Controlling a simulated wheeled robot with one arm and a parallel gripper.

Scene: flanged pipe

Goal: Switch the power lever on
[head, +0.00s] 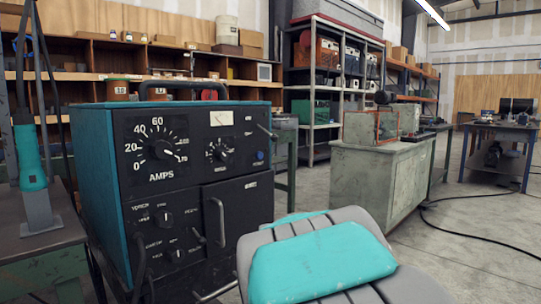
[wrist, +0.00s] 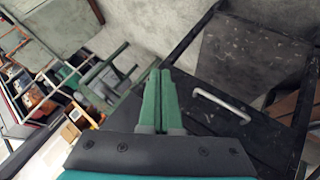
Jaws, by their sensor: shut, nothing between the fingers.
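The welding machine (head: 195,190) stands at the left in the head view, with teal sides and a black front panel. A short metal lever (head: 267,131) sticks out at the panel's upper right; it looks like the power lever, but its label is unreadable. In the wrist view my gripper (wrist: 159,72) has its green fingers together and empty. A pale bar handle (wrist: 221,105) on a dark surface lies to the right of the fingers, apart from them. I cannot pick out the lever in the wrist view. My arm hides the gripper in the head view.
A bar handle (head: 218,222) is on the panel's lower door, with knobs and an amps dial (head: 157,142) to its left. A green-handled tool (head: 30,160) stands on a bench at far left. A grey-green cabinet (head: 375,185) stands behind right. Floor at right is mostly clear, with cables.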

